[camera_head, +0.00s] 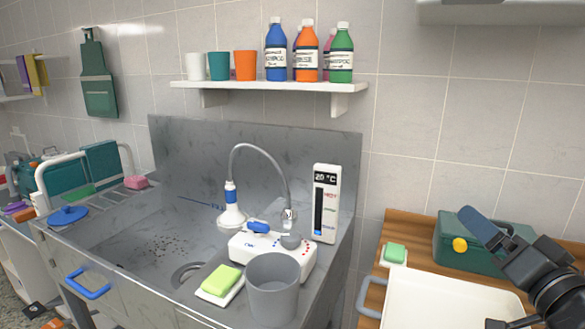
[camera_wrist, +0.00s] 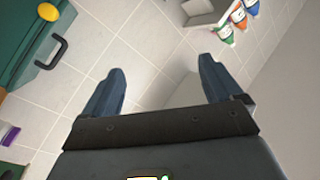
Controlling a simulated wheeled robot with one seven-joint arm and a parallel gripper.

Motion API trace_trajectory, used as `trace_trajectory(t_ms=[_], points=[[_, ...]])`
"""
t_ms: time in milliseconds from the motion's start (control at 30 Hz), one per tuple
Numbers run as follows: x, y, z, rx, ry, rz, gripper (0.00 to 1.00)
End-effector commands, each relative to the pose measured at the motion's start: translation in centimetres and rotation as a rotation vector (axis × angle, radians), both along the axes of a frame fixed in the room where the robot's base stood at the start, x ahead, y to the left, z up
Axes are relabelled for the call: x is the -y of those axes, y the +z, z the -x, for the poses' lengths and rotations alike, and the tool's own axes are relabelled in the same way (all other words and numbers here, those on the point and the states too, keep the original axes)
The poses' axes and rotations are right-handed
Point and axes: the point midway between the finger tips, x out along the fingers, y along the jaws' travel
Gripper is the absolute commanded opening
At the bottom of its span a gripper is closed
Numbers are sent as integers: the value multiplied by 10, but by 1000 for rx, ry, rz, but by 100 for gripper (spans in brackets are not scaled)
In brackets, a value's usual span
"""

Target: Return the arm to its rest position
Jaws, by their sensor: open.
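My gripper (camera_head: 484,228) shows at the lower right of the head view, above the wooden counter and in front of the dark green box. In the wrist view, its two blue-grey fingers (camera_wrist: 156,92) stand wide apart with nothing between them. Behind the fingers there is only tiled wall and a pale grey surface. Part of my arm is cut off by the right edge of the head view.
Below my gripper are a cream tray (camera_head: 440,300) and the green box (camera_head: 453,243), with a green sponge (camera_head: 395,253) beside them. Left stands a steel sink (camera_head: 130,240) with a grey cup (camera_head: 272,290) and curved faucet. A wall shelf (camera_head: 270,86) holds bottles and cups.

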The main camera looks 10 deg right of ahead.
Motion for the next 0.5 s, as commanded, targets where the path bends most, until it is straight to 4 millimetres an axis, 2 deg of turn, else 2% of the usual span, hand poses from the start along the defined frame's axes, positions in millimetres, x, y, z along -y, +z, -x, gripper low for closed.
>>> trace_trajectory(t_ms=[33, 200, 367, 500], points=[[-13, -22, 10, -27, -8, -4, 92], [-45, -77, 50, -95, -47, 20, 92], [-74, -118, 97, -160, -69, 68, 92], [-98, -145, 143, -216, -71, 132, 92]])
